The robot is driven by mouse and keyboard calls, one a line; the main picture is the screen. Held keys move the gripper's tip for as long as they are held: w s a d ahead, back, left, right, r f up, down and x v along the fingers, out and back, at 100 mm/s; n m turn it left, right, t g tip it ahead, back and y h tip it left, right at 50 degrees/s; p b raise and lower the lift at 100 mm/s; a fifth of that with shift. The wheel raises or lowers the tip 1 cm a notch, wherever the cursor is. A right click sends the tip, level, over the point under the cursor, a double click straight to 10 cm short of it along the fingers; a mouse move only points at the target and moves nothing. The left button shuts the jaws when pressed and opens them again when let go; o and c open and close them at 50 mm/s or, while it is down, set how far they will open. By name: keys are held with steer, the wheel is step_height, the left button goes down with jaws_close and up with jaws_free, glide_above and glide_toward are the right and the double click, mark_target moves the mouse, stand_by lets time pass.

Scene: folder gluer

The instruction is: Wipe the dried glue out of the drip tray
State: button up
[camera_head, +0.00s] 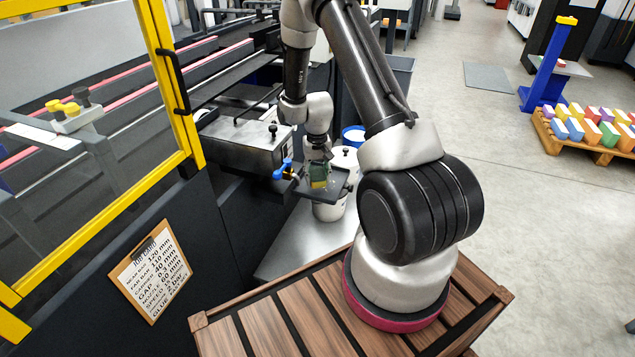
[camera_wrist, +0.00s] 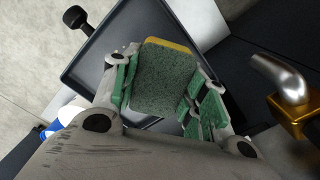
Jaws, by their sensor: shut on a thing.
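My gripper (camera_head: 318,158) is shut on a green and yellow sponge (camera_head: 318,177). The wrist view shows the sponge (camera_wrist: 165,80) with its speckled green face toward the camera and a yellow edge at the far end. The fingers of my gripper (camera_wrist: 162,88) press it from both sides. The dark drip tray (camera_head: 343,193) is under the sponge in the head view; its raised rim and floor (camera_wrist: 85,75) show in the wrist view. I cannot tell whether the sponge touches the tray floor. No dried glue can be made out; the sponge and fingers hide part of the tray.
A glue tank (camera_head: 243,140) with a blue valve handle (camera_head: 283,169) stands left of the tray. A metal spout with a brass fitting (camera_wrist: 297,115) is close on the right in the wrist view. A white bucket (camera_head: 328,211) is below the tray. A yellow-framed guard (camera_head: 172,75) stands left.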

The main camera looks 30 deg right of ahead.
mark_target(317, 173)
steer(key=shift+r, duration=2.3)
